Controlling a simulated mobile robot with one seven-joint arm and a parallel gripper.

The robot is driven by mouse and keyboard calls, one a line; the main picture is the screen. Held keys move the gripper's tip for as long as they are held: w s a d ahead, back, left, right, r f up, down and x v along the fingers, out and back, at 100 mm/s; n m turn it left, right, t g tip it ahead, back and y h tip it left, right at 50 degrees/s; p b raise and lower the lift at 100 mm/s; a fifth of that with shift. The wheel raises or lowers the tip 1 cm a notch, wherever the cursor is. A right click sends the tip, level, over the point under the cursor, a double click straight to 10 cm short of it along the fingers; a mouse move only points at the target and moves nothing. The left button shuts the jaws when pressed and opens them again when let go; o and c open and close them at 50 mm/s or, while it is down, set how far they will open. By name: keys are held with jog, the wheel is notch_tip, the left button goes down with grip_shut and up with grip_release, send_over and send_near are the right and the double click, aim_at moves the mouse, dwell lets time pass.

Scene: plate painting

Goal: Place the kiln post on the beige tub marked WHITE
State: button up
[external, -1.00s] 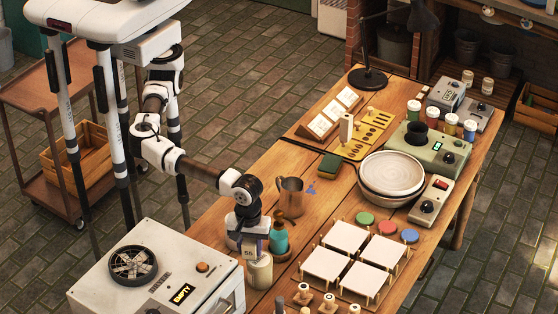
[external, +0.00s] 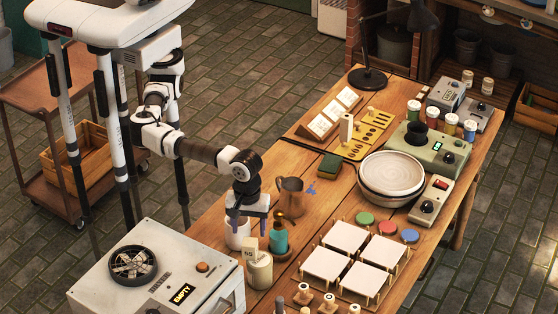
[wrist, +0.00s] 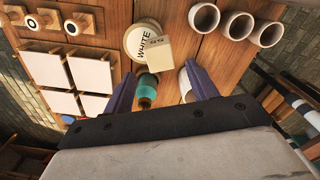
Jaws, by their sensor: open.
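The kiln post (external: 249,254), a small pale block with dark numerals, rests on top of the beige tub (external: 260,275), toward one side of it, and looks upright. In the wrist view the tub (wrist: 132,42) shows its WHITE lettering, and the post (wrist: 158,48) overlaps its edge. My gripper (external: 247,226) is open and empty, above and apart from the post. In the wrist view the two purple fingers of my gripper (wrist: 160,76) are spread, with the post beyond their tips. The post's contact with the tub is partly hidden.
A metal pitcher (external: 291,196) is behind. White tiles on a rack (external: 347,237) lie to the right. Three cups (wrist: 237,25) show in the wrist view.

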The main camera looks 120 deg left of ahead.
aim_at(250, 242)
jog(key=shift+r, duration=2.1)
